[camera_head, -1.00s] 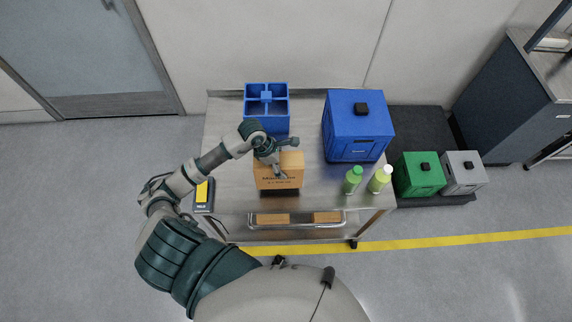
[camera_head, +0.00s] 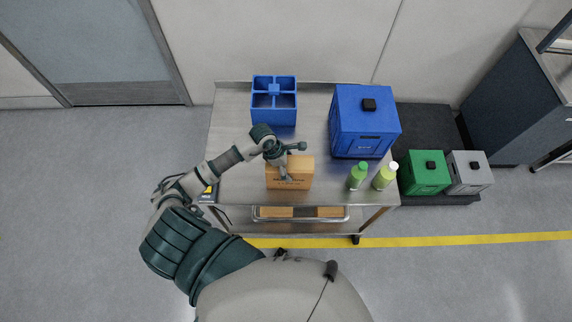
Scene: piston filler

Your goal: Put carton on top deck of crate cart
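An orange-brown carton (camera_head: 302,173) with dark print is at the top deck of the steel cart (camera_head: 232,185), left of two green bottles. My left gripper (camera_head: 287,160) is at the carton's upper left, with one finger against the front face and another part behind the top edge. It appears shut on the carton; the far contact is hidden. The carton looks upright and on or just above the deck; I cannot tell which. My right gripper is not in view.
A divided blue bin (camera_head: 274,119) and a large blue box (camera_head: 362,125) stand at the back of the deck. Bottles (camera_head: 357,177) (camera_head: 384,177) stand at front right. More cartons (camera_head: 277,212) lie on the lower deck. Green (camera_head: 424,175) and grey (camera_head: 468,174) boxes stand right of the cart.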

